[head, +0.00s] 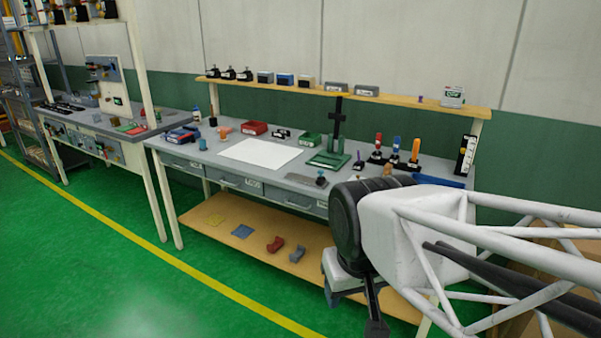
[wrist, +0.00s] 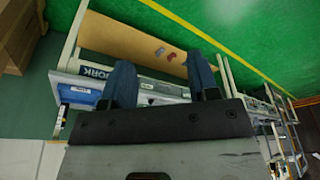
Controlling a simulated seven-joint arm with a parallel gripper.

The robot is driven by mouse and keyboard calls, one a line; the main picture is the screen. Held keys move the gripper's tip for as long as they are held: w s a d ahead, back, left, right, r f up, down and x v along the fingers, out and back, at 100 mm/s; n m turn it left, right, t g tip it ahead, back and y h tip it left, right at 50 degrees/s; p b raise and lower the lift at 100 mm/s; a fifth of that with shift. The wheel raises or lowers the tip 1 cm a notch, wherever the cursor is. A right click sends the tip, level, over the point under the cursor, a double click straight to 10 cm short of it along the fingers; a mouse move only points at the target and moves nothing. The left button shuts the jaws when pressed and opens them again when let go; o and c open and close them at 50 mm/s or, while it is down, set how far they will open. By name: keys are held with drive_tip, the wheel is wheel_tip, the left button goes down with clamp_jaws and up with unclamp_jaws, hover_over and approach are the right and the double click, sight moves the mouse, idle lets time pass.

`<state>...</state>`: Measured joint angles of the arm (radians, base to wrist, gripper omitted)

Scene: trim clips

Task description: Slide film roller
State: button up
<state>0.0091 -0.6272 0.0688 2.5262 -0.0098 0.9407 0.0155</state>
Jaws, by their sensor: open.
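I cannot single out the film roller with certainty at this size. A small dark item (head: 321,181) sits on a flat grey plate near the front edge of the workbench (head: 210,158). A white sheet (head: 260,153) lies flat to its left on the bench top. My gripper (head: 376,326) hangs in front of the bench at the lower right, pointing down and apart from everything. In the wrist view my gripper (wrist: 164,72) has its two dark blue fingers spread, with nothing between them. My arm hides the bench's right front part.
A green press (head: 330,160), colored-handled tools (head: 396,150) and a red bin (head: 254,128) stand on the bench. A wooden lower shelf (head: 235,213) holds several small parts. A wall shelf (head: 400,97) runs above. Green floor (head: 100,270) in front is clear.

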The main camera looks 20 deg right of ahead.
drive_tip(key=w+d+r, duration=0.1)
drive_tip(key=w+r, duration=0.2)
drive_tip(key=w, duration=0.6)
drive_tip(key=w+d+r, duration=0.1)
drive_tip(key=w+r, duration=0.2)
drive_tip(key=w, duration=0.6)
drive_tip(key=t, duration=0.2)
hover_over(320, 171)
drive_tip(key=s, duration=0.4)
wheel_tip(320, 171, down, 17)
drive_tip(key=shift+w+d, duration=0.2)
drive_tip(key=shift+x, duration=3.85)
drive_tip(key=shift+a, duration=0.1)
clamp_jaws()
